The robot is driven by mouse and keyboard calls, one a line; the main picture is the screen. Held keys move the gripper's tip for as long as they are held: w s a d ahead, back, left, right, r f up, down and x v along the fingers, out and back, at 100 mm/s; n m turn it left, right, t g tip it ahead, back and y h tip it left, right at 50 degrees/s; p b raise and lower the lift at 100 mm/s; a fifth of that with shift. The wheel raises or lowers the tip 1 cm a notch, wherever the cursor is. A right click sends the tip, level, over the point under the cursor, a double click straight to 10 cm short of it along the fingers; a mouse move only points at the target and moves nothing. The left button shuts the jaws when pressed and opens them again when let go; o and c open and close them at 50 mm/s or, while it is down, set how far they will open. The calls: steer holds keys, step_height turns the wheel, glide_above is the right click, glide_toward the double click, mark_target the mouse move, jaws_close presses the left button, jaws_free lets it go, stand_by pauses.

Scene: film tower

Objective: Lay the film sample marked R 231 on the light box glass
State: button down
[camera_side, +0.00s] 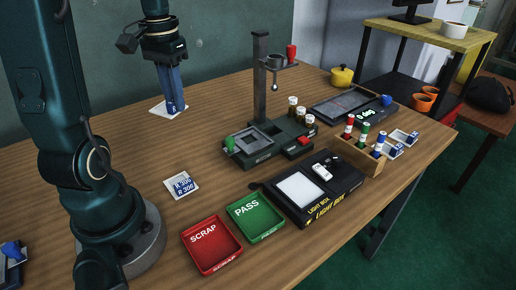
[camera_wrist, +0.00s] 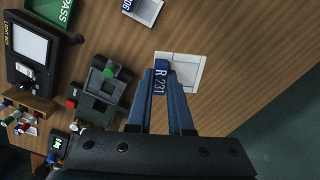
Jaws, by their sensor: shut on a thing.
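My gripper (camera_side: 175,108) points down at the back left of the table and is shut on the film sample marked R 231. In the wrist view the sample's blue label (camera_wrist: 161,80) shows between the fingertips. A white square (camera_wrist: 187,73) lies behind and below it; I cannot tell whether the sample is clear of it. The light box (camera_side: 333,180) stands at the front middle, with its pale glass (camera_side: 300,189) bare. The glass also shows at the upper left of the wrist view (camera_wrist: 29,42).
Another sample, marked R 306 (camera_side: 182,186), lies on the table left of the trays. A red SCRAP tray (camera_side: 211,264) and green PASS tray (camera_side: 268,236) stand left of the light box. A small white device (camera_side: 322,172) is on the light box. A post instrument (camera_side: 261,85) stands behind.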

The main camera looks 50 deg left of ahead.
steer(key=w+d, duration=0.3)
steer(key=w, duration=0.3)
steer(key=m, duration=0.5)
glide_above(308, 197)
step_height(308, 197, down, 5)
steer(key=shift+r, duration=0.2)
steer(key=shift+f, duration=2.55)
steer(key=shift+f, duration=0.3)
